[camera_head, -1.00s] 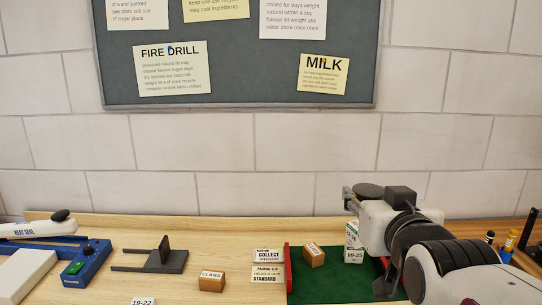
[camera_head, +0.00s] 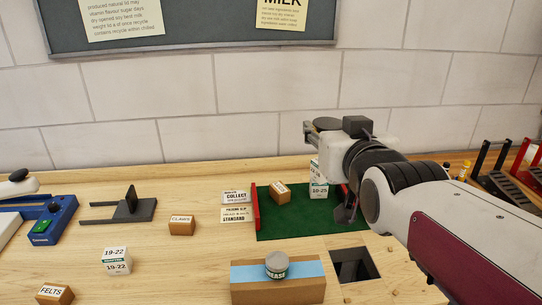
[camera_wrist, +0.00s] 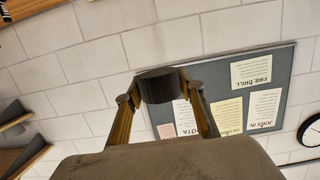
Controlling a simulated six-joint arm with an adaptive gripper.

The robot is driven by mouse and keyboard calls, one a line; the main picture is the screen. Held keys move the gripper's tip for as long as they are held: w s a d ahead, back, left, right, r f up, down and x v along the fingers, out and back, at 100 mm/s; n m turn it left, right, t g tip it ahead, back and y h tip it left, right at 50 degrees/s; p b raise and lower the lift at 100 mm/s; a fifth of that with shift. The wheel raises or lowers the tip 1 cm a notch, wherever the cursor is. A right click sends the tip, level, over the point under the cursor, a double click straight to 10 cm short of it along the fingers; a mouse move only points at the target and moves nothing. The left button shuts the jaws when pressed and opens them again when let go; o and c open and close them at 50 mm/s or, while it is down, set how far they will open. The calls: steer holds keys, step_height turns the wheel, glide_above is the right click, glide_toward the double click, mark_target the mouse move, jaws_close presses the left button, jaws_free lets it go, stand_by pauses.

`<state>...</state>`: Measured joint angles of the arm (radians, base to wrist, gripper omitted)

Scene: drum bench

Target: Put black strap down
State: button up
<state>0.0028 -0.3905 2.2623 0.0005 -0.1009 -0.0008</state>
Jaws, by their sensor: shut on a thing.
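A dark round coil, which looks like the black strap (camera_wrist: 162,86), is gripped between the fingertips of my gripper (camera_wrist: 160,90) in the wrist view. In the head view, the strap (camera_head: 327,124) shows as a flat dark disc at the end of my gripper (camera_head: 312,132). My gripper is shut on it and holds it raised, in front of the tiled wall, above the back of the bench. The strap touches nothing else that I can see.
Below stands a green-floored tray (camera_head: 290,229) with a wooden block (camera_head: 279,190) and a 18-25 carton (camera_head: 318,183). Nearer are a grease tin (camera_head: 277,266) on a blue-topped box (camera_head: 250,292) and a square hole (camera_head: 356,265). A dark forked holder (camera_head: 128,209) stands left. Bare bench lies around the 19-22 carton (camera_head: 116,261).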

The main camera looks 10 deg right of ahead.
steer(key=w+d+f, duration=0.4)
steer(key=w+f, duration=0.3)
steer(key=f, duration=0.4)
steer(key=w+d+f+n+y, duration=0.1)
steer(key=w+d+f, duration=0.4)
steer(key=f, duration=0.7)
steer(key=w+d+f+y, duration=0.1)
steer(key=w+d+f, duration=0.3)
steer(key=w+f, duration=0.5)
steer(key=shift+w+d+f, duration=0.1)
steer(key=shift+d+f, duration=0.05)
steer(key=shift+f, duration=0.7)
steer(key=shift+w+d+f, duration=0.1)
steer(key=shift+f, duration=0.7)
steer(key=w+a+r+n+y, duration=0.1)
steer(key=a+r+n+y, duration=0.1)
steer(key=a+r, duration=0.2)
steer(key=shift+w+a+g, duration=0.2)
steer(key=shift+w+g, duration=0.05)
steer(key=shift+g, duration=0.05)
steer(key=shift+f, duration=3.05)
